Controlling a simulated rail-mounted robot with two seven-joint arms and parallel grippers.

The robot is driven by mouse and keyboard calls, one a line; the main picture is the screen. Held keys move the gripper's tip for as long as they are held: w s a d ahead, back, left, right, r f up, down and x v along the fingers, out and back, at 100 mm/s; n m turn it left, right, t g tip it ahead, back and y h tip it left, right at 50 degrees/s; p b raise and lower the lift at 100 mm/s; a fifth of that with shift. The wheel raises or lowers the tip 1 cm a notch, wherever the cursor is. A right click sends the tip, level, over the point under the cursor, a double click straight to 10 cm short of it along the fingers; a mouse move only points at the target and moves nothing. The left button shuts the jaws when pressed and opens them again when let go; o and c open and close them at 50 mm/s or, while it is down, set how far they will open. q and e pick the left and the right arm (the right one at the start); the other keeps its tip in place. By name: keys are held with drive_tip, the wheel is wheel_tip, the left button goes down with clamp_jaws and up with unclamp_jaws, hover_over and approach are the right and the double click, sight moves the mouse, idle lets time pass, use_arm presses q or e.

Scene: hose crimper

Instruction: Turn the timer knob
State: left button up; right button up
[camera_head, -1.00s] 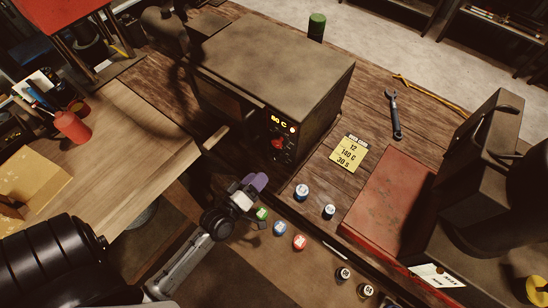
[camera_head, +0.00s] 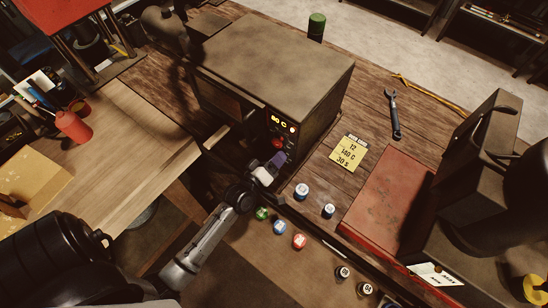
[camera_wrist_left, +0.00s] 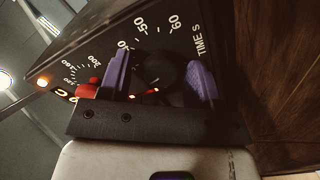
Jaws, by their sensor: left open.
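The crimper oven is a brown metal box (camera_head: 270,65) on the wooden bench, with a dark control panel on its right front. In the left wrist view the timer knob (camera_wrist_left: 155,72) is a dark round dial under the "TIME S" scale, with 40, 50 and 60 showing; its lower part is hidden by my gripper. My left gripper (camera_head: 276,160) is in front of the panel; its purple fingers (camera_wrist_left: 163,80) are open, one on each side of the knob. I cannot tell if they touch it. A red knob (camera_wrist_left: 86,88) sits beside the left finger. My right gripper is not in view.
A yellow note (camera_head: 348,153) reads 12, 180 C, 30 s. A wrench (camera_head: 394,115) lies to the right, behind a red-based machine (camera_head: 385,205).

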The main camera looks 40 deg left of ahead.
use_arm(q)
drive_tip(key=c, duration=0.9)
drive_tip(key=shift+o, duration=0.2)
idle(0.6)
drive_tip(key=o, duration=0.9)
drive_tip(key=shift+c, duration=0.2)
drive_tip(key=s+d+b, duration=0.1)
drive_tip(key=s, duration=1.2)
drive_tip(key=shift+s+d, duration=0.2)
drive_tip(key=shift+s, duration=0.2)
